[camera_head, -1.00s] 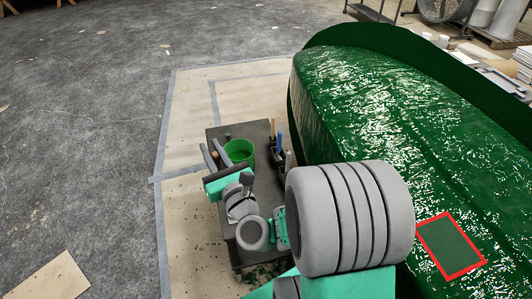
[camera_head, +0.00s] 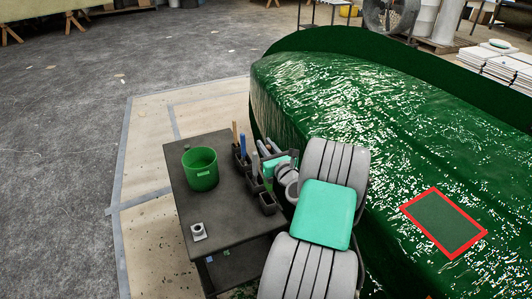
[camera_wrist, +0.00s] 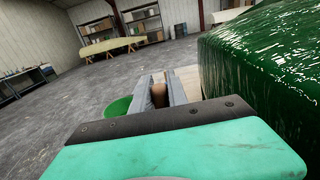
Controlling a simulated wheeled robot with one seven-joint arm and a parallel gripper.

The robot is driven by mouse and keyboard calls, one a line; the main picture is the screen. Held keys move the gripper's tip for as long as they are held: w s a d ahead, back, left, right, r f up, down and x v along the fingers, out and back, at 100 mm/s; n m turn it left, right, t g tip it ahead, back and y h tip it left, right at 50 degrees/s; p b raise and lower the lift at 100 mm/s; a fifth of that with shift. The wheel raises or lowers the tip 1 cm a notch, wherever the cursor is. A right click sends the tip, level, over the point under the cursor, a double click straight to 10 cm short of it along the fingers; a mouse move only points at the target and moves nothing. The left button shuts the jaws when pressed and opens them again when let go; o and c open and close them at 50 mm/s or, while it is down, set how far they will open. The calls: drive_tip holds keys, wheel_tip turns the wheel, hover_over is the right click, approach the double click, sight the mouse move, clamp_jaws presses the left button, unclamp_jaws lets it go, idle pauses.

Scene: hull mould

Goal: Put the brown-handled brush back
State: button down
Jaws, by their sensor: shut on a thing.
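My gripper (camera_head: 266,148) is at the right edge of the dark cart, by the row of dark holders (camera_head: 267,203). In the wrist view its two grey fingers (camera_wrist: 160,84) are shut on the brown handle of the brush (camera_wrist: 158,95). The rest of the brush is hidden, and I cannot tell whether it touches a holder. A tan handle (camera_head: 235,131), a blue handle (camera_head: 242,146) and a grey handle (camera_head: 255,164) stand upright in or by the holders.
A green bucket (camera_head: 201,170) stands on the cart (camera_head: 225,215), left of the holders; it also shows in the wrist view (camera_wrist: 117,107). A small grey fitting (camera_head: 198,231) sits at the front. The glossy green hull (camera_head: 330,95), with a red-framed patch (camera_head: 443,223), rises close on the right.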

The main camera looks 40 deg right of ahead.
drive_tip(key=shift+r+p, duration=0.2)
drive_tip(key=shift+p, duration=0.1)
wheel_tip(320, 180, down, 11)
drive_tip(key=b, duration=0.8)
drive_tip(key=shift+f, duration=0.1)
drive_tip(key=shift+a, duration=0.1)
idle(0.5)
drive_tip(key=shift+f+b, duration=0.35)
drive_tip(key=shift+f, duration=0.35)
drive_tip(key=shift+r, duration=0.1)
drive_tip(key=c, duration=1.2)
unclamp_jaws()
